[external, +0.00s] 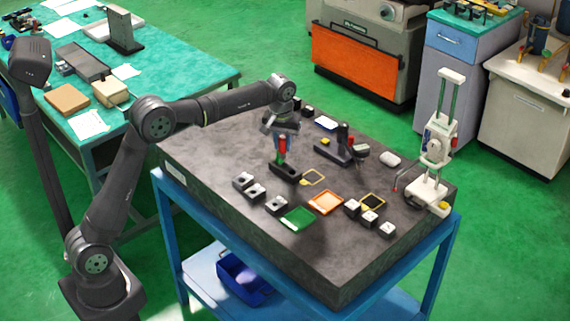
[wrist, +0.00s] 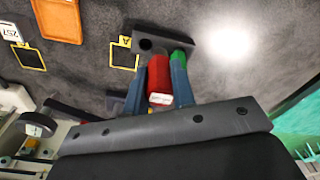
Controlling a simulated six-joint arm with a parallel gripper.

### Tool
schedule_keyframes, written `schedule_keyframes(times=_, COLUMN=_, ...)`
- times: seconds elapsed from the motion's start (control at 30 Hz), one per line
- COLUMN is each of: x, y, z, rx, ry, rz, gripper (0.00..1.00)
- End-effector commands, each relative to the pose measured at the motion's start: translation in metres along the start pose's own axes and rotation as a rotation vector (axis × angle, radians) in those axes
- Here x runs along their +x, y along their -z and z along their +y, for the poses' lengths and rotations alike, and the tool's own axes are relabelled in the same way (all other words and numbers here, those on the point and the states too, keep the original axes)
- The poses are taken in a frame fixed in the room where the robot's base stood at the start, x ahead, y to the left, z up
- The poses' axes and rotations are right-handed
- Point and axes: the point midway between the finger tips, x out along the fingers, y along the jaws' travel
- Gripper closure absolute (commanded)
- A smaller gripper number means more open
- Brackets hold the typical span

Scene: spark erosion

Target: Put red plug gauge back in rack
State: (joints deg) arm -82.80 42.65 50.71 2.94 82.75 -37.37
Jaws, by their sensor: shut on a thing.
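The red plug gauge (external: 282,142) is between the fingers of my gripper (external: 281,150), which is shut on it. In the wrist view the red gauge (wrist: 158,78) sits between the blue-grey fingers (wrist: 157,85), its pale end toward the camera. The dark rack (external: 287,173) lies on the grey surface plate just below my gripper. The rack (wrist: 152,43) shows beyond the gauge in the wrist view, with one dark open hole at left. A green piece (wrist: 179,56) shows at the rack's right end. The red gauge's far end is hidden, so I cannot tell whether it touches the rack.
Green (external: 298,217) and orange (external: 326,202) pads and several small blocks (external: 257,191) lie in front. Another dark stand (external: 333,152) is to the right. A tall white gauge stand (external: 436,145) stands at the plate's right edge.

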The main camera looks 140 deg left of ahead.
Motion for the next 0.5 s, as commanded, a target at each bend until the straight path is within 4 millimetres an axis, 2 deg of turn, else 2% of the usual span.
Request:
schedule_keyframes(times=0.1, x=-0.001, y=0.007, z=0.017, rx=0.000, ry=-0.001, rz=0.001, gripper=1.00)
schedule_keyframes(times=0.2, x=-0.003, y=0.010, z=0.025, rx=-0.001, ry=0.000, rz=0.000, gripper=1.00)
schedule_keyframes(times=0.5, x=0.007, y=0.010, z=0.028, rx=-0.001, ry=0.001, rz=-0.002, gripper=1.00)
